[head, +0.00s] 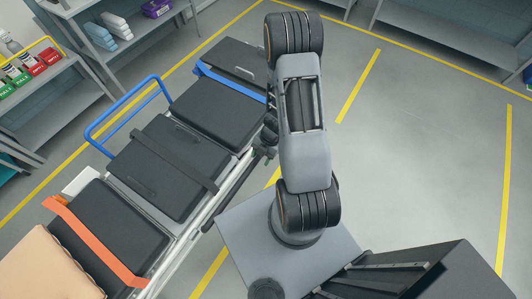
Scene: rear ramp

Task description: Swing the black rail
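A stretcher (168,165) with black cushions runs from lower left to upper middle in the head view. A blue looped rail (125,103) stands up along its far side. I cannot clearly make out a black rail; the near side of the stretcher shows a long grey bar (222,196) and dark parts partly hidden by my arm. My gripper (265,143) is a small dark shape at the stretcher's near edge, mostly behind my arm. I cannot tell whether its fingers are open or touch anything.
An orange strap (92,240), a black strap (172,160) and a blue strap (228,81) cross the stretcher. A tan pillow (40,266) lies at its lower end. Stocked shelves (50,105) stand at left. Open grey floor (425,140) with yellow lines lies to the right.

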